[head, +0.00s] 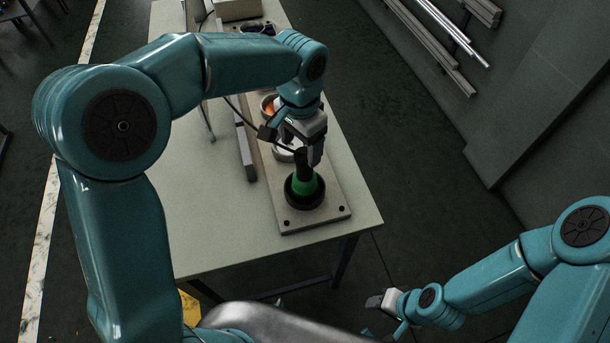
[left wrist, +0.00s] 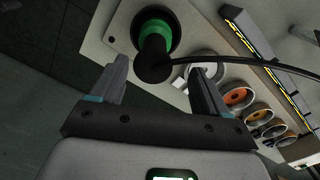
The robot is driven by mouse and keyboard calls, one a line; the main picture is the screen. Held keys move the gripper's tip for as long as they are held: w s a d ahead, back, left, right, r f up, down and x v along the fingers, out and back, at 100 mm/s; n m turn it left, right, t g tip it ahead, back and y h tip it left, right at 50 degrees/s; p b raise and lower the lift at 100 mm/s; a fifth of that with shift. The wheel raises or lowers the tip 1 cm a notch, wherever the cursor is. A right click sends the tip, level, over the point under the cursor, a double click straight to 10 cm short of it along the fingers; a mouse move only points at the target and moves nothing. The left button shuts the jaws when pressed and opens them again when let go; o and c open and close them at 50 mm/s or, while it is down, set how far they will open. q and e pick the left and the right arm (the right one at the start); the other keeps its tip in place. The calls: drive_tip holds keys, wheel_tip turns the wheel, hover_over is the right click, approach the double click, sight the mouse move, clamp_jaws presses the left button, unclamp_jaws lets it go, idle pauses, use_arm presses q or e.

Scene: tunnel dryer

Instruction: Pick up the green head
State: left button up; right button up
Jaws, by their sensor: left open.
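The green head (head: 305,186) stands in a black round base on a pale plate (head: 334,205) near the table's near end. It has a dark stem on top, with a thin black cable running from it. In the left wrist view the green head (left wrist: 156,24) is beyond the fingertips, with its black stem end pointing toward my gripper. My left gripper (head: 304,150) is above and close to the stem; its open fingers (left wrist: 160,75) have the stem end just ahead of the gap between them. I cannot tell whether they touch it. My right gripper (head: 384,302) is at the lower right, away from the table.
Several round cups stand in a row behind the green head, including an orange one (left wrist: 238,96). A long grey bar (head: 245,152) lies left of the plate. The table (head: 215,215) is clear on its left side. Metal bars (head: 452,45) lie along the right wall.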

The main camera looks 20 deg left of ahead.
sight(304, 167)
use_arm(q)
drive_tip(key=shift+w+f, duration=0.1)
drive_tip(key=shift+f, duration=0.65)
drive_tip(key=shift+s+d+f, duration=0.1)
drive_tip(key=shift+s+f, duration=0.15)
drive_tip(key=shift+f, duration=0.2)
drive_tip(key=f, duration=0.3)
drive_tip(key=f+p, duration=0.1)
drive_tip(key=f, duration=0.1)
drive_tip(key=shift+w+d, duration=0.1)
drive_tip(key=shift+d, duration=0.2)
drive_tip(key=shift+r, duration=0.15)
drive_tip(key=shift+c, duration=0.3)
clamp_jaws()
